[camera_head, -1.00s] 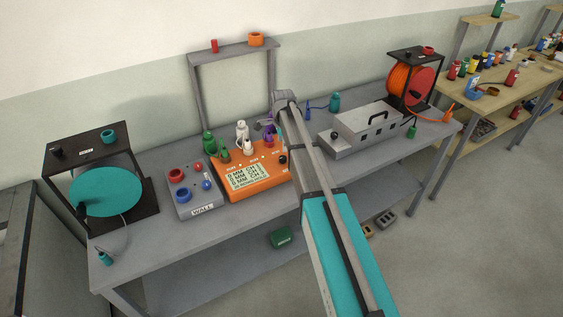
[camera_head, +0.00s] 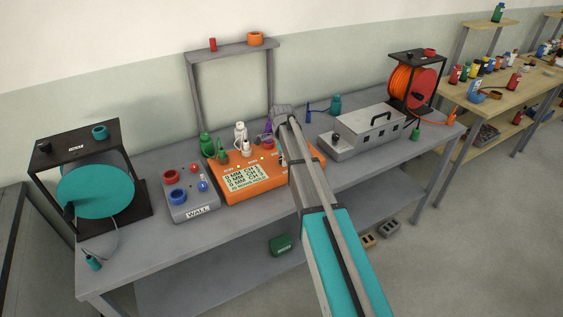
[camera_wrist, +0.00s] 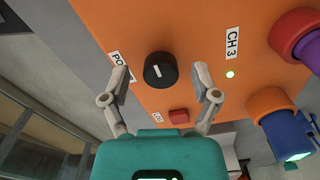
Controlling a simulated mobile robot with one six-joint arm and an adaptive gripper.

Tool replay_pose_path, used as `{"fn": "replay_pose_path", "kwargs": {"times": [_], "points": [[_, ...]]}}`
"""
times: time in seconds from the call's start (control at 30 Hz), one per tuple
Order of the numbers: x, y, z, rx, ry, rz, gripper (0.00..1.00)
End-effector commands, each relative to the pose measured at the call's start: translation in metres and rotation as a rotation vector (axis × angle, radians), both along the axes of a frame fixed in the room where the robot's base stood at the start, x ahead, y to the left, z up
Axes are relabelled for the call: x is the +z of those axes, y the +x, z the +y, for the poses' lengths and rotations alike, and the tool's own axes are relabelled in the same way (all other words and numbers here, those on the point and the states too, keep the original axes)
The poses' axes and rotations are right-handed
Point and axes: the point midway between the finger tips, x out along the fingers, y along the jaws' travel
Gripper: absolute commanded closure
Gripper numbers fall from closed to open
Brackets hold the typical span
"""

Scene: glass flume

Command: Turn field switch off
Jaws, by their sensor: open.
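No label reading "field" is legible in either view. In the wrist view a round black knob (camera_wrist: 160,70) with a white pointer mark sits on the orange unit (camera_wrist: 200,30), beside a partly hidden label starting "PO". My gripper (camera_wrist: 160,78) is open, with one finger to each side of this knob in the picture; I see no clear contact. In the head view the orange unit (camera_head: 232,191) stands on the grey bench, and my arm hides its right part and the knob. A grey box with a handle (camera_head: 372,127) has another dark knob (camera_head: 337,138) at its left end.
The wrist view shows a red button (camera_wrist: 178,116), a lit spot (camera_wrist: 230,74) by "CH 3", and plugs at right.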

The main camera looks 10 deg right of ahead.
Motion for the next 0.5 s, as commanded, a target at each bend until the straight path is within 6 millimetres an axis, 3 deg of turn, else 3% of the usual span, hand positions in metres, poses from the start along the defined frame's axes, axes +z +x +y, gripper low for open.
{"fn": "replay_pose_path", "kwargs": {"times": [0.4, 0.5], "points": [[-0.0024, 0.0000, 0.0002, 0.000, 0.000, 0.000, 0.21], [-0.0024, 0.0000, 0.0002, 0.000, 0.000, 0.000, 0.38]]}}
